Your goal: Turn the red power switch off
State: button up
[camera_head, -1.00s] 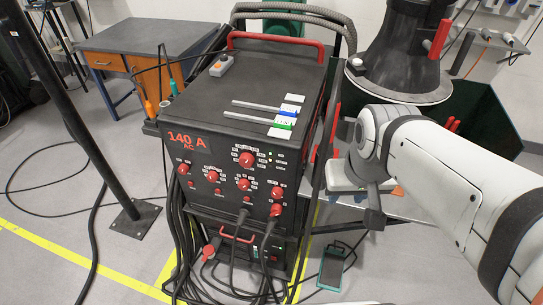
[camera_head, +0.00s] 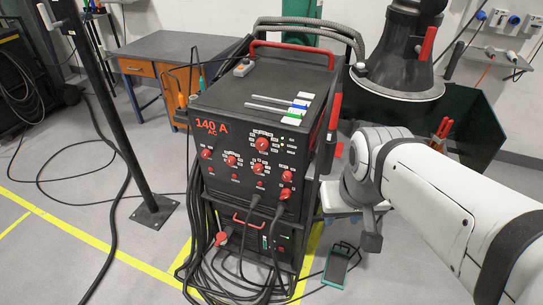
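The black welding machine (camera_head: 215,150) stands upright with "140 A AC" in red on its front. Several red knobs sit on this front, including a larger dial (camera_head: 263,144). On the lower unit, a small red spot (camera_head: 281,249) may be the power switch, but it is too small to read its position. A red rotary handle (camera_head: 221,238) sits at the lower unit's left, partly among cables. My white arm comes in from the right. The dark end of my gripper (camera_head: 371,240) points down, right of the machine and apart from its front. Its fingers cannot be made out.
Cables hang in front of the lower unit. A green foot pedal (camera_head: 340,265) lies on the floor to the right. A black post (camera_head: 118,130) stands at left. A desk (camera_head: 165,50) and a dark fume hood (camera_head: 398,50) are behind. Floor at front left is mostly clear.

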aim_at(286, 195)
jog(key=u, duration=0.2)
jog(key=i, duration=0.5)
jog(key=z, duration=0.95)
jog(key=k, duration=1.4)
jog(key=u, duration=0.45)
jog(key=i, duration=1)
jog(key=u, duration=0.1)
